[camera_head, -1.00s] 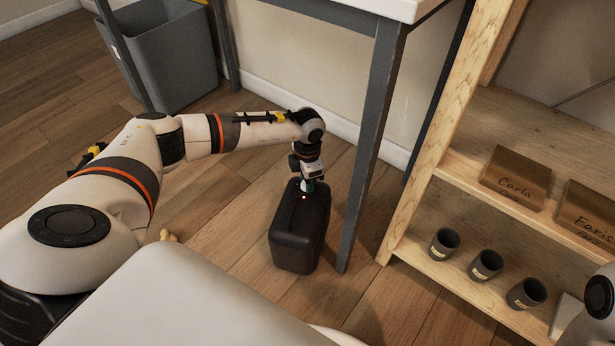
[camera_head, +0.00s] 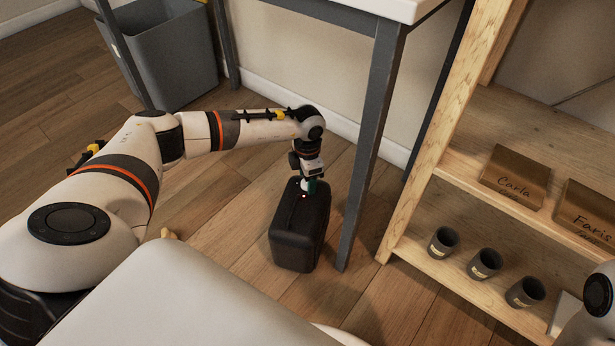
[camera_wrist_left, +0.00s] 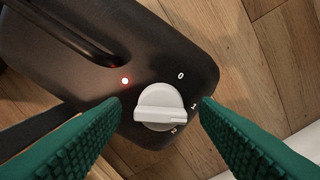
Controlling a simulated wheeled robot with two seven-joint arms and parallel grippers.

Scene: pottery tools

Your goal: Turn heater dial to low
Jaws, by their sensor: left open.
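The heater (camera_head: 298,238) is a black box on the floor beside a grey table leg. Its top shows in the left wrist view (camera_wrist_left: 60,50), with a lit red light (camera_wrist_left: 125,81) and a white ridged dial (camera_wrist_left: 160,107). The marks 0 and 1 and a third, hard-to-read one lie along the dial's right side. The ridge lies roughly level, its right end near the 1. My left gripper (camera_wrist_left: 161,104) is open, its green fingers on either side of the dial; contact cannot be told. In the head view my left gripper (camera_head: 310,187) is above the heater's top. My right gripper is out of view.
The table leg (camera_head: 365,150) stands close to the heater's right side. A grey bin (camera_head: 165,55) stands at the back left.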

